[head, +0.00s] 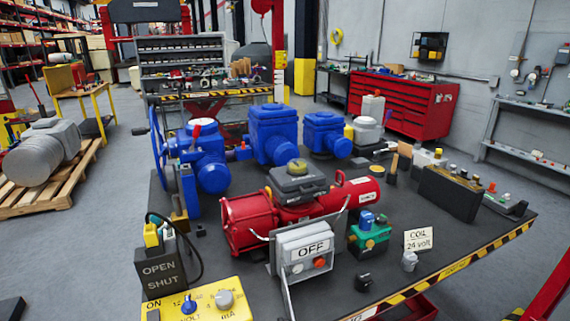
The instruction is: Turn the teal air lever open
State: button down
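A small teal-green block (378,232) stands on the dark bench top, to the right of a grey OFF box. It has a blue part (367,219) on top and a yellowish round piece on its front. A separate teal lever is too small to make out, and its position cannot be told. A red cylindrical actuator (251,222) lies behind the OFF box. My gripper is not in view.
The grey OFF box (303,236) has an open door toward the front. A COIL 24 volt card (418,240) stands right of the teal block. Blue actuators (272,135) stand behind. Striped edging (465,262) marks the bench's front right edge.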

aim_at(166, 226)
jog(key=u, duration=0.9)
